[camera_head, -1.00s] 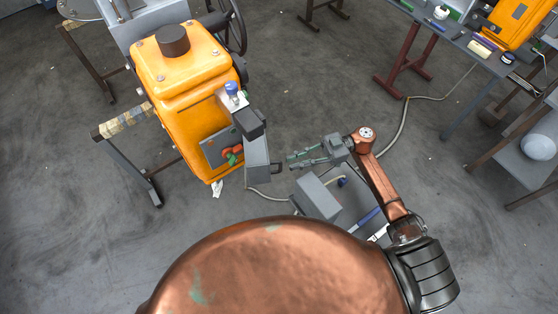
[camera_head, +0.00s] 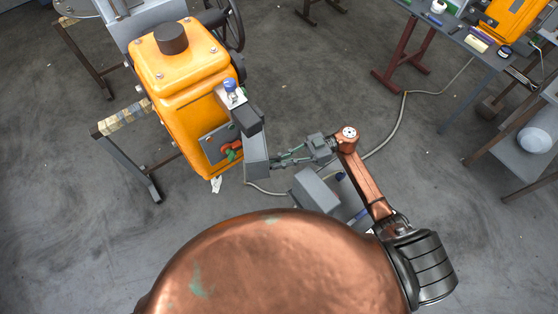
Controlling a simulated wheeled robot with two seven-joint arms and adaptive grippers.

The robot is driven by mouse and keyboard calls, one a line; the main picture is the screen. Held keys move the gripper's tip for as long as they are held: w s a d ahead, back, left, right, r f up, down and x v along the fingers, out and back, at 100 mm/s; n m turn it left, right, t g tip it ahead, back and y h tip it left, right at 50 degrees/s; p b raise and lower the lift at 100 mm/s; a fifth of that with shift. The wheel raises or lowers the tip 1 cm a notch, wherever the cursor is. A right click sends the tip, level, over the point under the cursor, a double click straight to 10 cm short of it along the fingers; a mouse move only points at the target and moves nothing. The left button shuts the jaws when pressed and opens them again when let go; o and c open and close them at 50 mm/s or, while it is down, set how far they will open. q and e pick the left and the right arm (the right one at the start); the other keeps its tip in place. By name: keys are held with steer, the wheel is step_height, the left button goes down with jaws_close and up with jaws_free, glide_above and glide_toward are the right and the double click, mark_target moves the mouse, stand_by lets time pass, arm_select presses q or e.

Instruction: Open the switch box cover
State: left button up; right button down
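The orange machine (camera_head: 190,85) stands left of centre and carries the switch box. A grey panel with red and green controls (camera_head: 230,150) shows on its side. The cover appears to be the grey plate (camera_head: 256,158) standing out beside this panel, with a dark block (camera_head: 247,121) above it. My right gripper (camera_head: 277,160) is at the plate's right side, where its handle was visible before. Its fingers look apart, with a small gap between them. The fingertips overlap the handle in view, so I cannot tell whether they touch it. My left gripper is not in view.
A grey box (camera_head: 315,190) is below my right gripper. A cable (camera_head: 395,128) runs across the floor. A workbench (camera_head: 470,45) with small items and a grey table (camera_head: 515,150) with a pale round object are at the right. Open floor lies between.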

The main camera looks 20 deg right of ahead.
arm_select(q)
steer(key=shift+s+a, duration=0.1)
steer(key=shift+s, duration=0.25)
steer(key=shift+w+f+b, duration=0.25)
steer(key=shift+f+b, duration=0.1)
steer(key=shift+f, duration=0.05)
arm_select(e)
steer(key=w+d, duration=0.3)
steer(key=c, duration=2.3)
jaws_free()
steer(key=shift+d, duration=0.1)
